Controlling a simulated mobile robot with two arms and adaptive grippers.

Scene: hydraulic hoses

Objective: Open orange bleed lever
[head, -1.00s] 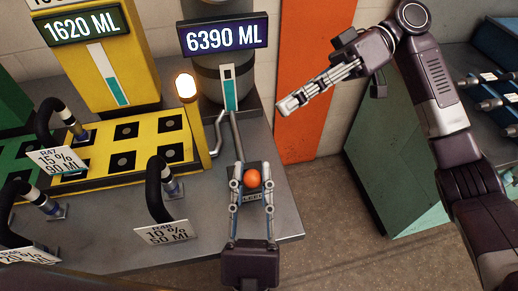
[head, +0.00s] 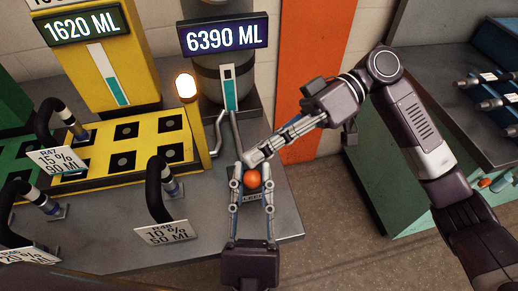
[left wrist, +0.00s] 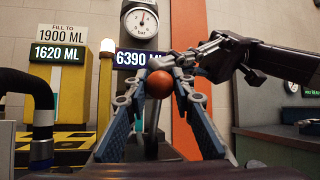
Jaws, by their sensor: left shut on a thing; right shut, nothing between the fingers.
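The orange bleed lever shows as a round orange knob (head: 253,179) near the front of the grey bench, below the 6390 ML display; it also shows in the left wrist view (left wrist: 159,84). My left gripper (head: 252,170) has its two fingers on either side of the knob and is shut on it. My right gripper (head: 250,159) is shut and empty, its fingertips just behind the knob, close to the left fingertips. Whether they touch is unclear. The lever's stem is mostly hidden by the fingers.
A grey pipe (head: 234,137) rises behind the knob to a tank with a 6390 ML display (head: 223,35). A lit lamp (head: 186,86) and a yellow socket block (head: 122,160) stand left. Black hoses (head: 156,185) with tags are at front left. A gauge (left wrist: 139,22) sits above.

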